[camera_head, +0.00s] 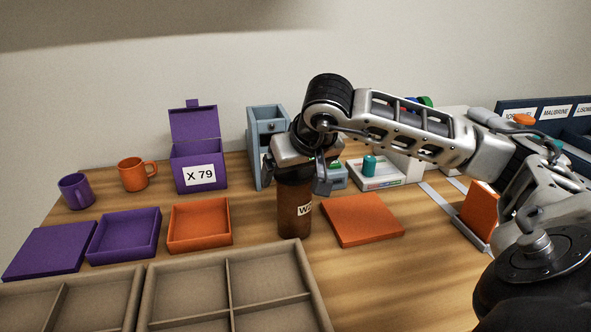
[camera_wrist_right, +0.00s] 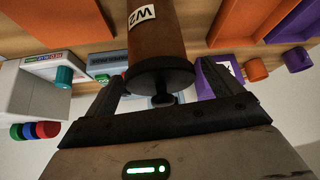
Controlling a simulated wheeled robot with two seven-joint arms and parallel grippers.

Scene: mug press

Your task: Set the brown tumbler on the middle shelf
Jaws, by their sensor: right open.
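The brown tumbler (camera_head: 294,210) stands upright on the wooden table, with a white label that is partly cut off by the view angle. In the right wrist view the brown tumbler (camera_wrist_right: 158,42) shows its dark lid and knob. My right gripper (camera_head: 296,178) is at the top of the tumbler in the head view and covers its lid. In the wrist view my right gripper (camera_wrist_right: 166,84) is open, with one finger on each side of the lid and gaps visible. A grey-blue cabinet (camera_head: 254,150) stands behind, partly hidden by my gripper; I cannot tell its shelves apart. My left gripper is out of view.
An orange tray (camera_head: 200,242) and an orange flat panel (camera_head: 362,220) flank the tumbler. A purple box (camera_head: 200,152) labelled X 79, an orange mug (camera_head: 133,175) and a purple mug (camera_head: 75,191) stand at back left. Brown divided trays (camera_head: 148,290) fill the front left.

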